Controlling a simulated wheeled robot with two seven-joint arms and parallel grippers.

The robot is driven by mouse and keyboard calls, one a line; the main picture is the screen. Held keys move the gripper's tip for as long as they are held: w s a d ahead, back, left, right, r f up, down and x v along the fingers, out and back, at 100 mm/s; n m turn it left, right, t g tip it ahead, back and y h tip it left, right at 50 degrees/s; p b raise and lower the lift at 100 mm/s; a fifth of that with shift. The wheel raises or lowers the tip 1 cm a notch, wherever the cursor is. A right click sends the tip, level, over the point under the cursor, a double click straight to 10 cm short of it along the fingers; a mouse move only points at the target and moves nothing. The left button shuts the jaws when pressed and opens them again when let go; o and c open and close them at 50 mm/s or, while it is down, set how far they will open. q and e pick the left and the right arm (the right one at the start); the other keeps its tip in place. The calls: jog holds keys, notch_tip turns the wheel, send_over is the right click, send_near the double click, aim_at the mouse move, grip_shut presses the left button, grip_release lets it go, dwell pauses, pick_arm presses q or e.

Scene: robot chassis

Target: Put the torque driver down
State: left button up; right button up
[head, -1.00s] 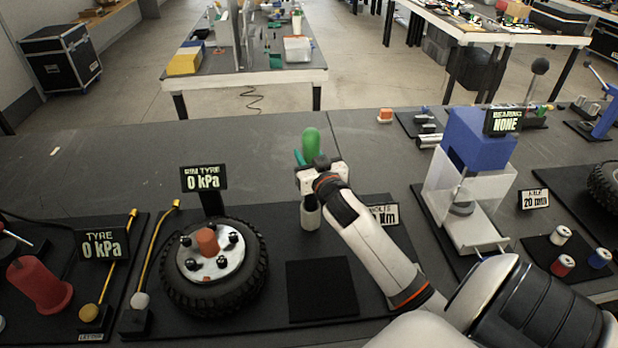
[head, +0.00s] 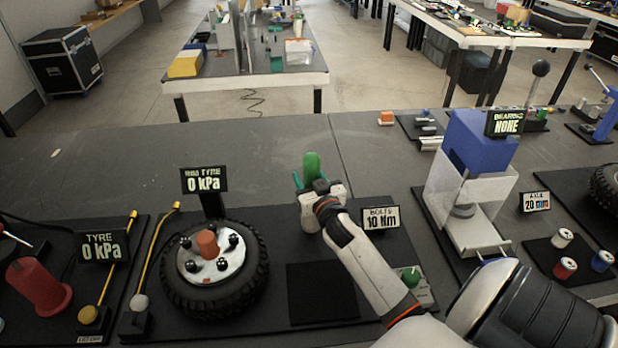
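The torque driver, with its green handle (head: 312,166), stands upright at the middle of the bench, at the back of the black mat with the wheel. My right gripper (head: 318,192) is around it just below the green handle and looks shut on it. The gripper hides most of the driver's lower body, and I cannot tell whether its lower end touches the mat. My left gripper is out of view.
A wheel (head: 250,282) with a red-orange hub cap lies left of the driver. A "BOLTS 10 Nm" sign (head: 381,218) stands close to its right. A dark square pad (head: 322,291) lies bare in front. A blue-and-white press (head: 475,150) stands further right.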

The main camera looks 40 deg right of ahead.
jog(key=shift+o, duration=0.7)
jog(key=shift+r, duration=0.1)
jog(key=shift+s, duration=0.15)
jog(key=b+v, duration=0.1)
jog(key=v, duration=1)
jog(key=shift+s+a, duration=0.15)
jog(key=shift+s, duration=0.2)
